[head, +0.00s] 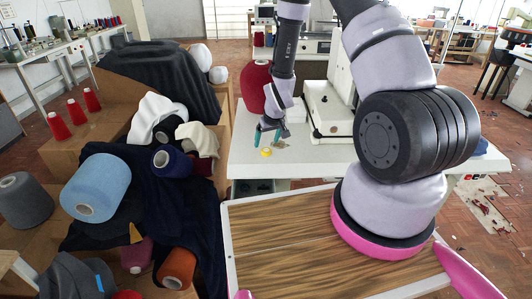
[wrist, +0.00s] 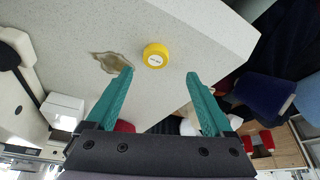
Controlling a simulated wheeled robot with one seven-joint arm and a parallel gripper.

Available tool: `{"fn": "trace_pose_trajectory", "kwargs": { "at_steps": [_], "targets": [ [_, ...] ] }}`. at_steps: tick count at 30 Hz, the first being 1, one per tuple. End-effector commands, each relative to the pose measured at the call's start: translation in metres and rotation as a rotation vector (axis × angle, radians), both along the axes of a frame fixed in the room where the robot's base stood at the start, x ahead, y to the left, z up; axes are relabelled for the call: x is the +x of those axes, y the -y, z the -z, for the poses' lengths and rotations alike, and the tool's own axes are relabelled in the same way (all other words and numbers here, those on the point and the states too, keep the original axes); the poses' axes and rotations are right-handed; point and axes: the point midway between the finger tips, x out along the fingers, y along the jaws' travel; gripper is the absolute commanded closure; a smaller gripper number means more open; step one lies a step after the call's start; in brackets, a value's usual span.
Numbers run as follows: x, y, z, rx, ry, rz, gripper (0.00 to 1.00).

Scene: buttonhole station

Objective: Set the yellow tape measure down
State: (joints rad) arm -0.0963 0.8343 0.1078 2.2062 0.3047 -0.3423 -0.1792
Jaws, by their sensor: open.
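The yellow tape measure (head: 266,152) lies on the white speckled table (head: 240,165), near its left end. It also shows in the wrist view (wrist: 155,55) as a round yellow disc with a pale label, flat on the table top. My gripper (head: 267,133) is above the table near the tape measure. In the wrist view my gripper (wrist: 160,75) has its two teal fingers spread wide. The tape measure appears beyond and between the fingertips, and nothing is held. In the head view my wrist hides part of the table behind it.
A crumpled tan scrap (wrist: 110,62) lies on the table beside the tape measure. A white machine (head: 328,105) stands on the table to the right. A dark red yarn cone (head: 254,88) is behind my gripper. Fabric and yarn cones fill the left side. The table front is largely clear.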

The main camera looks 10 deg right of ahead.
Motion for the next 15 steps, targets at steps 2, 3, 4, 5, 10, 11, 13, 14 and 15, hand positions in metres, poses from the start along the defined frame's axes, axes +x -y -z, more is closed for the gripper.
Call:
{"fn": "trace_pose_trajectory", "kwargs": {
  "at_steps": [2, 3, 4, 5, 10, 11, 13, 14, 15],
  "targets": [
    [0.001, 0.0, 0.004, 0.0, 0.0, 0.0, 0.14],
    [0.002, 0.001, 0.008, 0.0, -0.001, 0.001, 0.14],
    [0.003, 0.001, 0.011, 0.0, -0.001, 0.001, 0.14],
    [0.004, 0.002, 0.014, 0.0, -0.002, 0.001, 0.14],
    [0.012, 0.005, 0.039, 0.001, -0.001, 0.0, 0.14],
    [0.014, 0.005, 0.043, 0.001, -0.001, 0.0, 0.14],
    [0.016, 0.004, 0.049, 0.001, -0.001, 0.0, 0.14],
    [0.017, 0.004, 0.05, 0.0, -0.001, 0.0, 0.14],
    [0.018, 0.004, 0.052, 0.0, 0.0, 0.0, 0.14]
  ]
}}
